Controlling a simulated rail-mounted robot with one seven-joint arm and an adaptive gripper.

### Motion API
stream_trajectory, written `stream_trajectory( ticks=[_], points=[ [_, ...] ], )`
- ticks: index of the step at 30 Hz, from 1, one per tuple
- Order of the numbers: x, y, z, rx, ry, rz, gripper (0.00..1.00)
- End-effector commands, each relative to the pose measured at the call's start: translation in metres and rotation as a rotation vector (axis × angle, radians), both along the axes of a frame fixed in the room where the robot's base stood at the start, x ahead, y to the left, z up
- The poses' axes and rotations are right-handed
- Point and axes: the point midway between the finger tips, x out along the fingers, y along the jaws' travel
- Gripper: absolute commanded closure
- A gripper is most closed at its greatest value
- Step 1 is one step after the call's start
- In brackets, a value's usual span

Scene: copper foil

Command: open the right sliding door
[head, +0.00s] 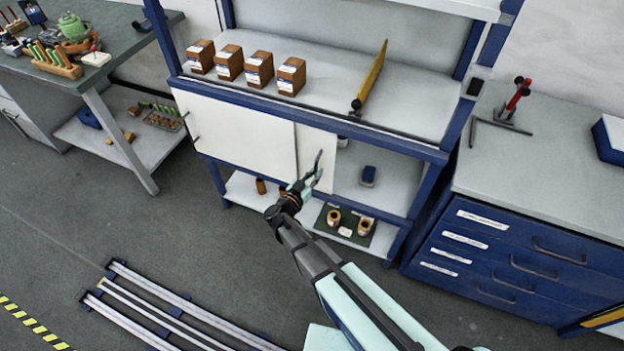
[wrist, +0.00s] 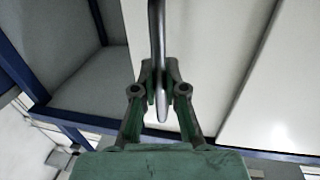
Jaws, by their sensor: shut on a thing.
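The right sliding door (head: 315,150) is a white panel in the blue-framed cabinet. It is partly slid left, overlapping the left door (head: 240,135), and the cabinet's right side stands open. The dark upright bar handle (head: 319,157) is on the right door's visible strip. My gripper (head: 309,181) is at this handle. In the wrist view, the fingers of my gripper (wrist: 160,75) are shut on the handle (wrist: 157,35), which passes between them in front of the white door (wrist: 200,60). The contact is partly hidden by the fingers.
Inside the open part stands a small dark blue object (head: 368,175). Several brown boxes (head: 259,68) and a yellow-edged tool (head: 371,78) are on the top shelf. A blue drawer unit (head: 510,255) stands to the right. Rails (head: 170,310) lie on the floor at the front.

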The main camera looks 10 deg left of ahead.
Motion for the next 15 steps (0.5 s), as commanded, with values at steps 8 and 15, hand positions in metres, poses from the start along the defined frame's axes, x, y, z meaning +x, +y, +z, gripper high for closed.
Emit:
stream_trajectory(
  ticks=[8, 15],
  points=[
    [0.0035, -0.0011, 0.0005, -0.001, -0.001, -0.008, 1.00],
    [0.0036, -0.0012, 0.0006, -0.001, -0.002, -0.008, 0.63]
  ],
)
